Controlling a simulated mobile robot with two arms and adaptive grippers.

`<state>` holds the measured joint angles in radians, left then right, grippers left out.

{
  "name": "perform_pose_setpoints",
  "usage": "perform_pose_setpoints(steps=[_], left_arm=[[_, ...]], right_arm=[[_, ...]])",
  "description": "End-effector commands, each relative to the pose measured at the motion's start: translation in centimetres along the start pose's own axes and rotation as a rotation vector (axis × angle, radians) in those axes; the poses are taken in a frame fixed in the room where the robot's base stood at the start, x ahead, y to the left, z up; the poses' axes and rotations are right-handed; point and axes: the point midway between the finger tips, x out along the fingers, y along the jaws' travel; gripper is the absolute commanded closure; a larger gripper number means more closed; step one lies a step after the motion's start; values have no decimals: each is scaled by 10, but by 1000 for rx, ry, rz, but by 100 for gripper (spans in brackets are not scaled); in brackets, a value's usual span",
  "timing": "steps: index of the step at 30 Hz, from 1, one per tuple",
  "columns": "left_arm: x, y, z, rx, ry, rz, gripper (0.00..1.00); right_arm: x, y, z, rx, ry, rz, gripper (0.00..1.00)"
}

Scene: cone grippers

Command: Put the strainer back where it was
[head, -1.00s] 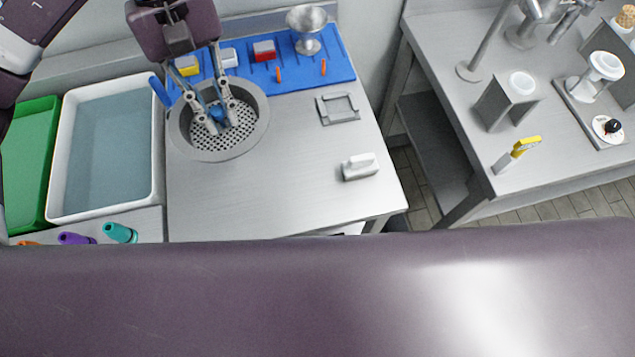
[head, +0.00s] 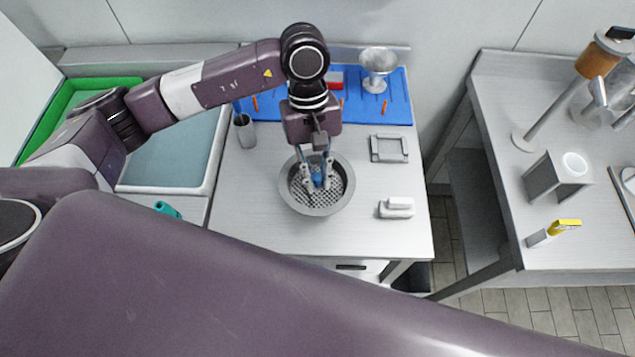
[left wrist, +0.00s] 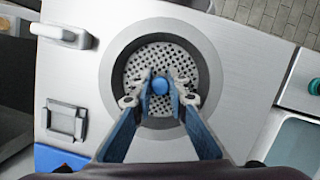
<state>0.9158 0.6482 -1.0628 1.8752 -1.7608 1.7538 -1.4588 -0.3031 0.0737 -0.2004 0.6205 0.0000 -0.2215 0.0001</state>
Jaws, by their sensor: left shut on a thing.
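The strainer (head: 338,190) is a round grey bowl with a wide rim, a perforated bottom and a blue knob in its middle. In the head view it is over the front middle of the steel table (head: 255,215). My left gripper (head: 317,180) points down into it from above and is shut on the blue knob. In the left wrist view the two blue fingers (left wrist: 159,92) pinch the knob (left wrist: 159,84) from both sides, with the strainer's perforated bottom (left wrist: 140,68) beneath. I cannot tell whether the strainer touches the table. My right gripper is not in view.
A white block (head: 396,208) and a square grey frame (head: 389,148) lie right of the strainer. A grey cup (head: 244,133) stands at left. A blue mat (head: 397,108) with a metal goblet (head: 377,68) is behind. A water basin (head: 165,165) is further left.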

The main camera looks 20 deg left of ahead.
Motion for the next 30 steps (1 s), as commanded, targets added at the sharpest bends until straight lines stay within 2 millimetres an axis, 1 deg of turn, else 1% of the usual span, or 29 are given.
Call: perform_pose_setpoints(steps=[2,7,12,14,21,26,27,30], left_arm=[[5,0,-1,-2,-2,0,100],[17,0,-4,-1,-2,-1,100],[41,0,-11,-4,-3,-1,100],[47,0,-13,-1,-2,-1,100],[49,0,-14,0,1,1,100],[53,0,-16,0,1,1,100],[52,0,-15,0,1,1,84],[52,0,-15,0,0,0,73]], right_arm=[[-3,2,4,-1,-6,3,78],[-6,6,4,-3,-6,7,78],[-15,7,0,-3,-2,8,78],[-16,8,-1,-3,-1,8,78],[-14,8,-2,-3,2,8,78],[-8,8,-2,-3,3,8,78],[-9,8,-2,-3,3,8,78],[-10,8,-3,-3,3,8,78]])
